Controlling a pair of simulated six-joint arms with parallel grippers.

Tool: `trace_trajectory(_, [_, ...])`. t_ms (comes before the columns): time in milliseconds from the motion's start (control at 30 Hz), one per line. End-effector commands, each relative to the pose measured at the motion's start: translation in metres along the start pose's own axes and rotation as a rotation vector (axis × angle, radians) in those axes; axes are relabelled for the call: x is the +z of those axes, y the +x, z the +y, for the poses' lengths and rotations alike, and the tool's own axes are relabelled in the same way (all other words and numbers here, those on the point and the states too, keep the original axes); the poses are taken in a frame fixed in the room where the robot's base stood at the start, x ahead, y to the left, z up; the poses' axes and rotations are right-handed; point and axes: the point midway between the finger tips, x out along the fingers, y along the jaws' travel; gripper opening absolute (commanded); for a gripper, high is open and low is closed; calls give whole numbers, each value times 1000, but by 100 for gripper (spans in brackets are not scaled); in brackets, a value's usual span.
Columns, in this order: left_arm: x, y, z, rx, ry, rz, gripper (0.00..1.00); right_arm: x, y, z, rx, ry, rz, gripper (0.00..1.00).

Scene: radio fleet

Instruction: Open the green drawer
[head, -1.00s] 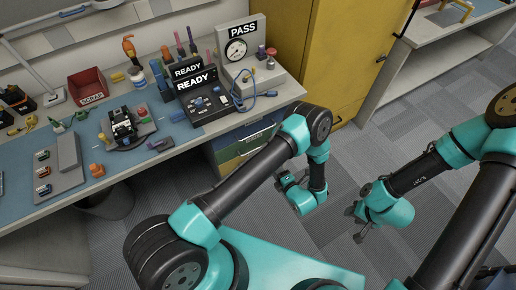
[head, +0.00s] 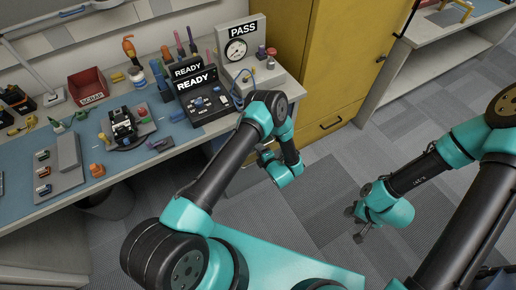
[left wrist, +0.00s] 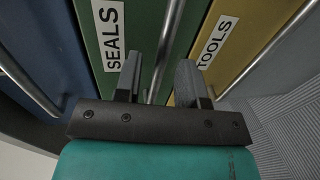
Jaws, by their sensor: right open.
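The green drawer (left wrist: 112,48) fills the middle of the left wrist view and carries a white SEALS label. Its metal bar handle (left wrist: 169,35) runs in line with the gap between the fingers of my left gripper (left wrist: 158,72). That gripper is open, with one finger on each side of the handle in the picture; I cannot tell how deep the handle sits between them. In the head view my left gripper (head: 265,158) is low at the bench's front, and my arm hides most of the drawers. My right gripper (head: 356,223) is open and empty above the floor.
A blue drawer (left wrist: 40,45) lies to one side of the green one and a yellow TOOLS drawer (left wrist: 240,35) to the other. A yellow cabinet (head: 345,50) stands right of the bench. The grey carpet (head: 325,185) between my arms is clear.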

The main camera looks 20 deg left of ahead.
Motion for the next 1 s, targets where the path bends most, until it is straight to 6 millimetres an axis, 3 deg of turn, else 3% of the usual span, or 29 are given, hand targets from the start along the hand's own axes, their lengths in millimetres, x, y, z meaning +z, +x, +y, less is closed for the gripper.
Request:
trace_trajectory(200, [0,20,0,0,-1,0,37,0,0,0,0,0,0,43])
trace_trajectory(533, [0,22,0,0,0,-1,36,0,0,0,0,0,0,43])
trace_trajectory(900, [0,22,0,0,0,-1,0,0,0,0,0,0,0,43])
trace_trajectory(1000, [0,22,0,0,0,-1,0,0,0,0,0,0,0,43])
